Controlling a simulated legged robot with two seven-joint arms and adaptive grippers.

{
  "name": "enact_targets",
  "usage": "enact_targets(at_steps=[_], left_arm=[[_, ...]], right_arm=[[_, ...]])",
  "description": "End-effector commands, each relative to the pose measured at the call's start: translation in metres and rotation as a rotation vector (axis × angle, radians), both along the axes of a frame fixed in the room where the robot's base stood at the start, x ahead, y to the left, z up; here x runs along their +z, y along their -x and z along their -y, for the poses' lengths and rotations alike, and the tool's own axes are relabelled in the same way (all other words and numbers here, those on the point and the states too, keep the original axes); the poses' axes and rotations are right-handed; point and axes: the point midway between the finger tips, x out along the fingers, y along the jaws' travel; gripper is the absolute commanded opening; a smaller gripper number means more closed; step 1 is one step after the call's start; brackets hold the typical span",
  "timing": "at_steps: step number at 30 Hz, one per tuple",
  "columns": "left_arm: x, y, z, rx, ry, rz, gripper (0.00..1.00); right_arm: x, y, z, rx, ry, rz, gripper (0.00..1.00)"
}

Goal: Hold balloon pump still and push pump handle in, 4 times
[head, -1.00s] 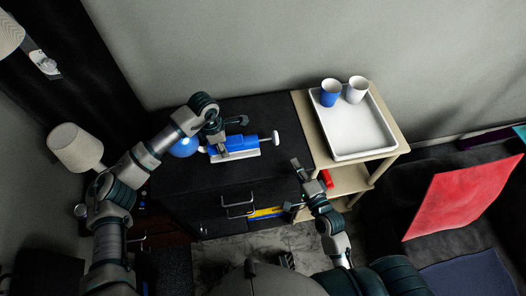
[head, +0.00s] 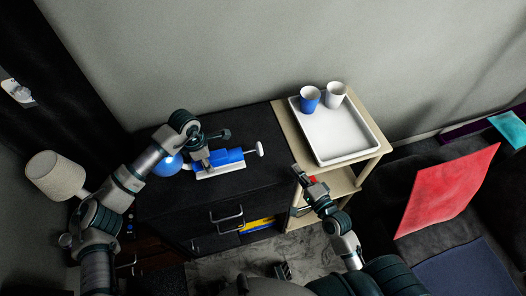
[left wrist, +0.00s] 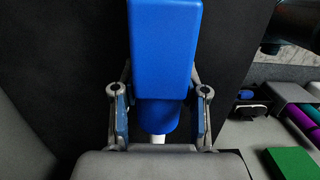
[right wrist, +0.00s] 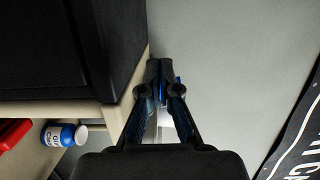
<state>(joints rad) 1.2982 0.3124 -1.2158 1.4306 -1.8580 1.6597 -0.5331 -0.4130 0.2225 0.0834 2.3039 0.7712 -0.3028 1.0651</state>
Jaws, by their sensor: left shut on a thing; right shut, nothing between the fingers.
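The blue balloon pump (head: 229,157) lies on a white base (head: 220,171) on top of the black dresser. Its white handle (head: 260,149) sticks out at the right end. A round blue balloon (head: 168,165) is at its left end. My left gripper (head: 203,161) is shut on the pump near the balloon end. In the left wrist view the blue pump body (left wrist: 165,50) runs between its fingers. My right gripper (head: 302,174) is shut and empty, to the right of the handle and apart from it, by the dresser's right edge. The right wrist view shows its fingertips together (right wrist: 160,68).
A wooden cart (head: 373,154) stands right of the dresser with a white tray (head: 365,152), a blue cup (head: 309,98) and a white cup (head: 336,94). A lamp (head: 56,175) is at left. A dresser drawer (head: 258,226) is partly open, with coloured things inside.

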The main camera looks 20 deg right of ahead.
Motion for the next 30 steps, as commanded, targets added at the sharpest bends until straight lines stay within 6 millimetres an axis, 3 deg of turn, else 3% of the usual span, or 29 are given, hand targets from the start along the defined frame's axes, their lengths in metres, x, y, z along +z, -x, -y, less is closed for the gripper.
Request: enact_targets(at_steps=[8, 22, 30], left_arm=[[-0.001, 0.000, 0.000, -0.001, 0.000, -0.001, 0.09], [0.000, 0.000, 0.000, 0.000, 0.000, 0.000, 0.09], [0.000, 0.001, 0.000, 0.000, 0.000, 0.000, 0.09]], right_arm=[[0.000, -0.008, -0.003, 0.000, 0.000, 0.001, 0.00], [0.001, -0.097, -0.024, 0.000, -0.001, 0.003, 0.00], [0.000, -0.097, -0.059, 0.001, -0.002, 0.000, 0.00]])
